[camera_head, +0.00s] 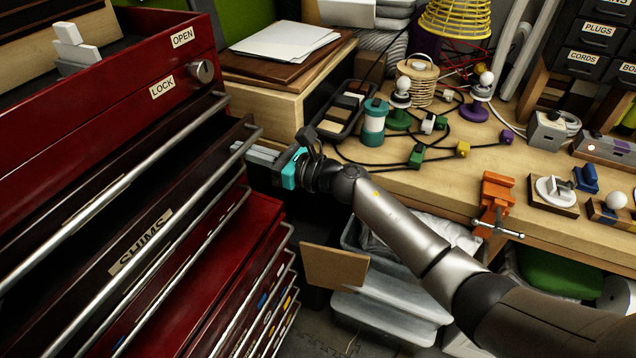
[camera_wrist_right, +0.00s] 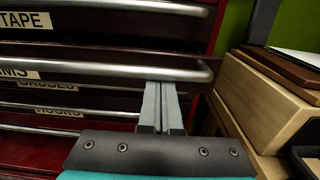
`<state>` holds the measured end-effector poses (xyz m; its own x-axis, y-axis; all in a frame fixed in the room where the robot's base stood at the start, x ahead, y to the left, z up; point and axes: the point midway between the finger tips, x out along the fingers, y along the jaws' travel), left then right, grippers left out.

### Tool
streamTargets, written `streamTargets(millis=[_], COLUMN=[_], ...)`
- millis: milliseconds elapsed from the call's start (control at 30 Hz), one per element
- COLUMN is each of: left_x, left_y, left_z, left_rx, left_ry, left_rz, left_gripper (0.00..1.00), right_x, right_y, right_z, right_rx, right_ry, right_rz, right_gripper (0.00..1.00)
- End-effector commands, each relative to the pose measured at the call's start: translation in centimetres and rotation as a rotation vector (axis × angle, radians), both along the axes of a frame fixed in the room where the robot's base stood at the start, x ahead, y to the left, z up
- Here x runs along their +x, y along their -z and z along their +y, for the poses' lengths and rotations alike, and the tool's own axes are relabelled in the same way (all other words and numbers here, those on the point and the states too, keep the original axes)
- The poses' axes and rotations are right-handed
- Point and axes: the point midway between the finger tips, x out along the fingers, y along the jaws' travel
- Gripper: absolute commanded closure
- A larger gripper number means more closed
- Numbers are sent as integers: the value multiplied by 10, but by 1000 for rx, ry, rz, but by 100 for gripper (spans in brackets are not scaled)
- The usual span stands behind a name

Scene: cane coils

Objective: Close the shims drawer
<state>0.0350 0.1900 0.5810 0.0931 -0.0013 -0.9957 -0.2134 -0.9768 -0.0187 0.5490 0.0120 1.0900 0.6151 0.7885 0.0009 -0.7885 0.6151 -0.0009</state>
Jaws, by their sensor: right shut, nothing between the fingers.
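The shims drawer (camera_head: 140,243) is in the red tool chest at left, under another drawer with a long bar handle. It stands out past the drawer above it. Its silver bar handle (camera_head: 200,187) runs along its front and also crosses the right wrist view (camera_wrist_right: 120,67). My right gripper (camera_head: 240,148) is shut and empty, with its grey fingers at the right end of this handle. In the right wrist view the fingertips (camera_wrist_right: 162,84) lie against or just in front of the bar; I cannot tell if they touch. My left gripper is not in view.
A tape drawer (camera_wrist_right: 22,19) lies above and gauges and hooks drawers below. A wooden box (camera_head: 265,100) stands right of the chest. The workbench (camera_head: 370,180) holds cables, spools and an orange vise (camera_head: 495,195). Grey bins (camera_head: 390,300) sit below.

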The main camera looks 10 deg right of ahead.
Motion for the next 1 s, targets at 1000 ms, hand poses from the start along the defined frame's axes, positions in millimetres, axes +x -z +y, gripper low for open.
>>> streamTargets(millis=[1000], left_x=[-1], left_y=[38], left_z=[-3], left_rx=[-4], left_ry=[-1], left_rz=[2], left_gripper=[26], right_x=[44], right_y=[-3], right_z=[57], right_rx=[4], right_ry=[1], right_rz=[-3], right_gripper=[100])
